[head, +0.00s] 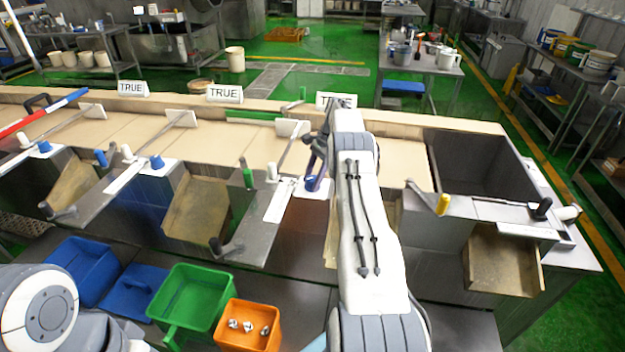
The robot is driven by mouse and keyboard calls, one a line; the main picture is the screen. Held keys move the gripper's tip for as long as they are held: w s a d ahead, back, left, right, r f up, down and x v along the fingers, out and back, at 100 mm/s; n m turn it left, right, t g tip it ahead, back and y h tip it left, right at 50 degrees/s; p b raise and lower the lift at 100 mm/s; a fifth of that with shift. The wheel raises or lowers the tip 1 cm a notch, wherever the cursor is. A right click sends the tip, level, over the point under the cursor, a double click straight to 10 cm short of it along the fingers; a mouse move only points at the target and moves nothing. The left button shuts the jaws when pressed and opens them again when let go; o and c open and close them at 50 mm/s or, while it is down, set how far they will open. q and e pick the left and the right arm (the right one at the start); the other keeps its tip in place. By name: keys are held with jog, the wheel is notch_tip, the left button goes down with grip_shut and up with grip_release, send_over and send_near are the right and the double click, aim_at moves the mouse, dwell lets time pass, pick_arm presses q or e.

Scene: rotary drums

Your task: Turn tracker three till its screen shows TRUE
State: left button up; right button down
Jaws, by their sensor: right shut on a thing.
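Three small white screens stand along the back ledge. The left screen (133,88) and the middle screen (225,93) read TRUE. The third screen (324,98) is partly covered by my right arm, so its full text is hard to read. My right gripper (314,163) is at the third station, low and just left of my forearm. It is shut on what looks like the blue knob (318,185) there; the contact is small and partly hidden. My left arm shows only at the lower left corner, with its gripper out of view.
A white peg (272,172) and a green-handled crank (248,178) stand left of my right gripper. A yellow-handled crank (442,204) is to its right. Blue, green (192,298) and orange (249,327) bins sit below in front. An open dark basin (478,168) is at right.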

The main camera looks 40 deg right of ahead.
aim_at(308, 179)
dwell(0.4)
jog(key=shift+c, duration=1.4)
grip_release()
jog(key=shift+r+b, duration=0.45)
jog(key=shift+r, duration=0.15)
notch_tip(308, 179, up, 3)
jog(key=shift+f+b, duration=0.1)
jog(key=shift+b, duration=0.3)
jog(key=s+d+r+b, duration=0.5)
jog(key=s+r, duration=0.2)
jog(key=s, duration=0.3)
jog(key=shift+s+d, duration=0.15)
jog(key=shift+s, duration=0.05)
